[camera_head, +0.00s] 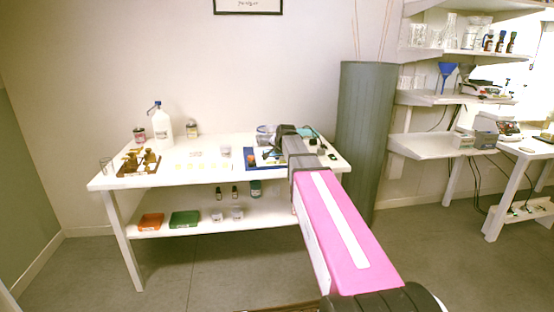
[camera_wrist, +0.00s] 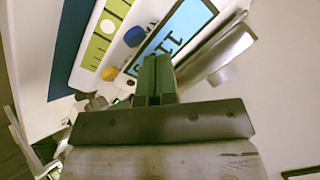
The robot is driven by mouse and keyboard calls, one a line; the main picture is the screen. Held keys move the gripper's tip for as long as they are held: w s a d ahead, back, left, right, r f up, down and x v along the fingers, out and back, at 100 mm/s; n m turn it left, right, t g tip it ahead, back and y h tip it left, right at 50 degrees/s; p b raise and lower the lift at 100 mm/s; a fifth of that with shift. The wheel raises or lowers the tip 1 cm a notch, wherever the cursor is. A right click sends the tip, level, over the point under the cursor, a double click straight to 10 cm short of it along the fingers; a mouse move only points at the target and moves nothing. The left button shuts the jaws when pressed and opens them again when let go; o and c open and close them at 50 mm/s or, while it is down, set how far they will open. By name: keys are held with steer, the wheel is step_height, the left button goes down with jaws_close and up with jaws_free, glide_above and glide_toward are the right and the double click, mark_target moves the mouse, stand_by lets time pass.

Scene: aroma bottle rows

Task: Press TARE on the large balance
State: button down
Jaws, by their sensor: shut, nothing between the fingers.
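A white balance-like device (camera_wrist: 90,60) fills the upper part of the wrist view. It has a lit blue display (camera_wrist: 182,32) with dark digits, partly hidden by my gripper. Beside the display are a blue round button (camera_wrist: 134,36) and an orange-yellow round button (camera_wrist: 110,73). I cannot read a TARE label. A metal part (camera_wrist: 230,55) lies to the right of the display. My gripper (camera_wrist: 154,62) is shut and empty, its dark green fingertips over the display's lower edge. I cannot tell whether they touch. In the head view my arm hides most of this area.
The white table (camera_head: 110,182) carries a white bottle (camera_head: 163,128), brass-coloured pieces (camera_head: 138,160) and a blue mat (camera_head: 252,162) near my gripper. A lower shelf (camera_head: 215,227) holds an orange tray (camera_head: 150,222) and a green tray (camera_head: 185,220).

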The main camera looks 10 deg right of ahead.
mark_target(278, 157)
steer(key=shift+f, duration=0.1)
stand_by(0.6)
steer(key=shift+f, duration=0.3)
steer(key=shift+f, duration=0.4)
stand_by(0.6)
steer(key=shift+r, duration=0.8)
steer(key=shift+r, duration=2.5)
